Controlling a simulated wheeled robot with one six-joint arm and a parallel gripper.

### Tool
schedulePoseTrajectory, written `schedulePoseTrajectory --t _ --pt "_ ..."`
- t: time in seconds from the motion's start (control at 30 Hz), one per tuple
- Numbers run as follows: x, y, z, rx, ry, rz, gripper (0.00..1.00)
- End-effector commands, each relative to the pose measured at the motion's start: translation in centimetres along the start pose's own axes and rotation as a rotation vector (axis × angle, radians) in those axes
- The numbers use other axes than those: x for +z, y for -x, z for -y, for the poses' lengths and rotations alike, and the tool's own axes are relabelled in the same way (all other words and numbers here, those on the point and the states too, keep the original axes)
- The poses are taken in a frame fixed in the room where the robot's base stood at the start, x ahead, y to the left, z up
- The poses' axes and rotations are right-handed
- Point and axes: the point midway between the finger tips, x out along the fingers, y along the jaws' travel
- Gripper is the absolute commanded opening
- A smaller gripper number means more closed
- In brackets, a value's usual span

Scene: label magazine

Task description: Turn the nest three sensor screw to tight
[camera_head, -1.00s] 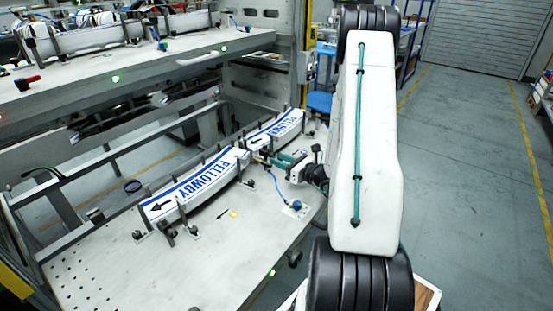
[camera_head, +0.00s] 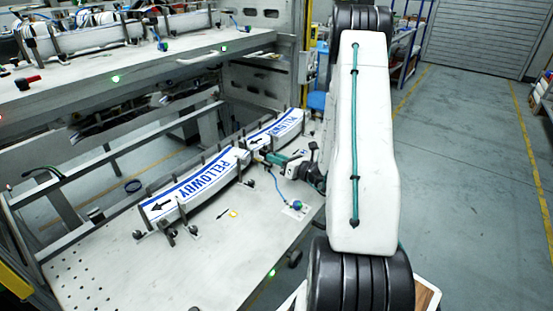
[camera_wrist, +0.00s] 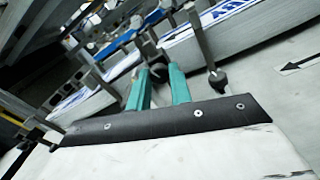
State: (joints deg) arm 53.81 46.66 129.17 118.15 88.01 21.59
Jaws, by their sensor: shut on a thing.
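My gripper (camera_head: 267,157) is over the lower table, between the two white label stacks with blue PELLOWDY print. In the wrist view my gripper (camera_wrist: 158,75) shows two green fingers close together, their tips at a small dark part between the stacks, beside a metal post. They are shut on this small part, which I take for the sensor screw; the fingers largely hide it. The near label stack (camera_head: 195,187) lies left of my gripper, and the far label stack (camera_head: 283,127) lies behind it.
The lower table (camera_head: 235,255) has clear room at its front. Upright metal posts stand close around the stacks. A blue cable runs to a small blue-green fitting (camera_head: 297,205) at right. An upper shelf (camera_head: 150,70) with more stacks overhangs at the back left.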

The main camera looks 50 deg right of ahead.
Motion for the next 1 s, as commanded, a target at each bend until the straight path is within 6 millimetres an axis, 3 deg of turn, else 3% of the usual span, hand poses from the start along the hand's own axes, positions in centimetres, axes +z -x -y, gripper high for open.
schedulePoseTrajectory --t 0.2,0.53,0.57,0.6,0.87,1.0 --pt "0.0 0.0 0.0 0.0 -0.169 0.001 0.0" --pt "0.1 0.0 0.0 -0.001 -0.188 0.001 0.0" --pt "0.1 0.0 0.0 -0.001 -0.188 0.001 0.26" --pt "0.1 0.0 0.0 -0.001 -0.188 0.001 0.3" --pt "0.0 0.1 0.0 -0.001 -0.187 0.001 0.3" --pt "0.1 1.2 0.1 -0.002 -0.187 0.001 0.3"
